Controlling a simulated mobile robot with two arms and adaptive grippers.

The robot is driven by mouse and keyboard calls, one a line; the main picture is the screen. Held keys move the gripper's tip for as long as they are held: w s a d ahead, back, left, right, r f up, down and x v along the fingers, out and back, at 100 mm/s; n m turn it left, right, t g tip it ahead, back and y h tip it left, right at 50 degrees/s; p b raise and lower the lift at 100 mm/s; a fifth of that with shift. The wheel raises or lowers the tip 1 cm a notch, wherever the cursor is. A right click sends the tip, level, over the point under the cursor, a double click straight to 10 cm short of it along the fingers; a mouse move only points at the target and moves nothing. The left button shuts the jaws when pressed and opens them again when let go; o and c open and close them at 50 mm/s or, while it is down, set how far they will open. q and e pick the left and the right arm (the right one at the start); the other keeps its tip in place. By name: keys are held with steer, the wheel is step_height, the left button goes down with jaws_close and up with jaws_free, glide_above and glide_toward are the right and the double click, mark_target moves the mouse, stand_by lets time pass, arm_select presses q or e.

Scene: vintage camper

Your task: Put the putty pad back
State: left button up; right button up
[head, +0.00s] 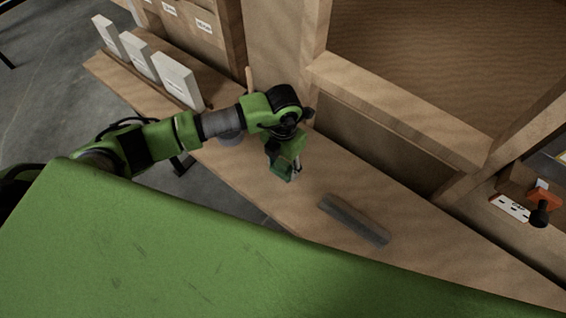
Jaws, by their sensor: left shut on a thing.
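My left gripper (289,174) points down over the wooden bench top (235,165), near the middle of the head view. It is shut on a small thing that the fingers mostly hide. I cannot make out its shape or tell whether it is the putty pad. I cannot tell how far the fingertips are above the bench. A long dark grey bar (355,220) lies on the bench to the right of the gripper, apart from it. My right gripper is not in view.
Several white upright blocks (178,80) stand in a row on the bench at the upper left. A wooden frame (400,105) rises behind the bench. An orange and black thing (542,207) is at the right.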

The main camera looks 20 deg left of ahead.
mark_target(283, 163)
arm_select(q)
steer(key=o, duration=1.1)
steer(key=shift+r+p, duration=0.25)
steer(key=shift+p, duration=0.05)
steer(key=shift+r+b, duration=0.3)
step_height(283, 163, up, 10)
steer(key=shift+f+b, duration=0.15)
steer(key=shift+b, duration=1)
steer(key=shift+r, duration=0.75)
